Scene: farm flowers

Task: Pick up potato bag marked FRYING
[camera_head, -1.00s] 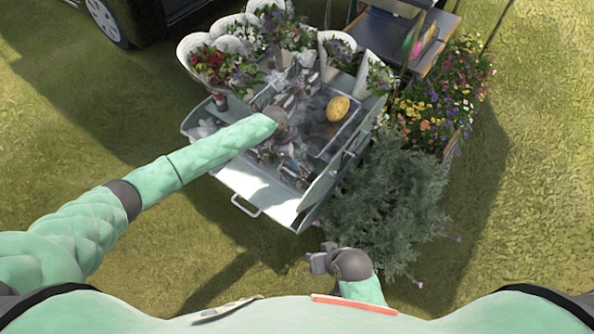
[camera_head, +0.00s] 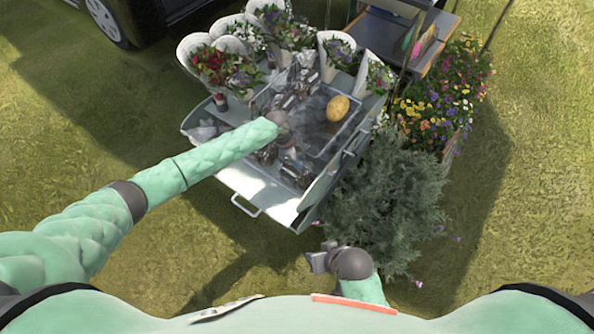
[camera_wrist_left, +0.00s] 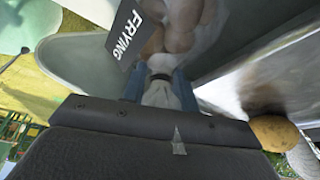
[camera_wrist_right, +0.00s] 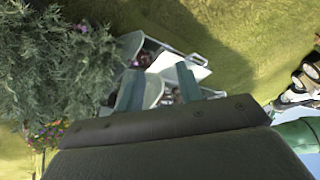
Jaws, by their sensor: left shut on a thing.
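The potato bag marked FRYING (camera_wrist_left: 180,28) is clear plastic with potatoes inside, and its black tag (camera_wrist_left: 129,33) with white letters shows in the left wrist view. My left gripper (camera_wrist_left: 160,88) is shut on the bag's gathered neck, one finger on each side. In the head view my left gripper (camera_head: 286,140) is over the tray of the white cart, and its fingers and the held bag are hard to make out. My right gripper (camera_head: 318,262) is low in front of the cart, empty. In the right wrist view its fingers (camera_wrist_right: 160,88) stand apart.
The white cart (camera_head: 228,178) carries other clear bags (camera_head: 295,172) and a yellow round thing (camera_head: 338,108). Flower buckets (camera_head: 330,72) line its back. A bushy plant (camera_head: 385,215) and flowers (camera_head: 440,105) stand at right. Open grass (camera_head: 90,125) lies at left.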

